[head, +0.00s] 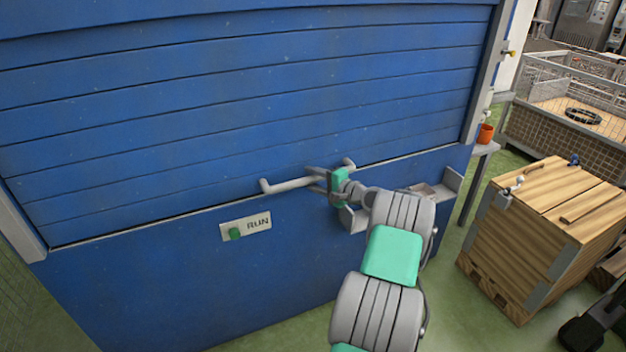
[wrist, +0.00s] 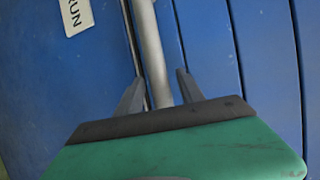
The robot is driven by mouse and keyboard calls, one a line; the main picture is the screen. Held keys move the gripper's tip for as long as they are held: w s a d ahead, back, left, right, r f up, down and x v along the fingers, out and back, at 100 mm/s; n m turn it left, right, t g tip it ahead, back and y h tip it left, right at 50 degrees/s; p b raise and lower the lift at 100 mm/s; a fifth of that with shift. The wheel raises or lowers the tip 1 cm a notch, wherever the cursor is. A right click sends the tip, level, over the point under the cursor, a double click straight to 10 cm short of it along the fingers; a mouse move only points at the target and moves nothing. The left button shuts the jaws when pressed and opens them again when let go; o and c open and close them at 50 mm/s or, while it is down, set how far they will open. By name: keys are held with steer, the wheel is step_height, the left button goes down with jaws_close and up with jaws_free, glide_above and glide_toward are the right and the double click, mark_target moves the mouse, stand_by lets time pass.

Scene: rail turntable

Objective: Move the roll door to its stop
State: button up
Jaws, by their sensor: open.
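The blue roll door (head: 250,90) is made of horizontal slats and reaches down to the blue lower panel, so it stands lowered. Its grey bar handle (head: 285,185) runs along the door's bottom edge. My gripper (head: 318,180) is at the right part of the handle. In the wrist view the handle (wrist: 150,50) passes between the two open dark fingers of my gripper (wrist: 158,92). Whether the fingers touch the bar cannot be told. My arm hides part of the lower panel and a grey tray.
A RUN plate (head: 245,226) with a green button sits below the door. A grey tray (head: 452,182) juts from the panel at right. A wooden crate (head: 545,230) stands at right, with a wire cage (head: 550,140) behind it. Green floor lies between.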

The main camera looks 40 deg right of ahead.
steer(key=shift+c, duration=0.4)
jaws_close()
stand_by(1.0)
